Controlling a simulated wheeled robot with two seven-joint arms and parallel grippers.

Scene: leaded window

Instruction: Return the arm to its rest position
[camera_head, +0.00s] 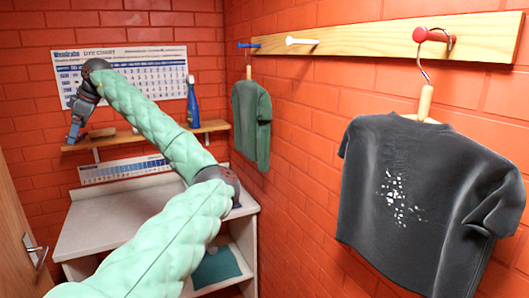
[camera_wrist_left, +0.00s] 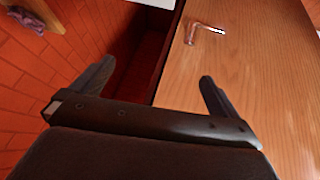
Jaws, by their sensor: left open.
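My left arm, in a padded mint-green sleeve, comes in from the bottom left of the head view and reaches up toward the wall calendar. Its gripper (camera_head: 76,128) hangs pointing down at the left end of the wooden wall shelf (camera_head: 208,127). In the left wrist view my left gripper (camera_wrist_left: 160,85) is open, its two dark fingers wide apart with nothing between them. Beyond the fingers that view shows a wooden door (camera_wrist_left: 255,75) with a metal handle (camera_wrist_left: 205,30). My right gripper is in neither view.
A blue bottle (camera_head: 193,102) stands on the shelf. A white counter (camera_head: 105,222) stands below. A peg rail (camera_head: 375,38) on the right wall holds a dark T-shirt (camera_head: 400,200) and a green garment (camera_head: 251,120). The door (camera_head: 18,245) is at the left edge.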

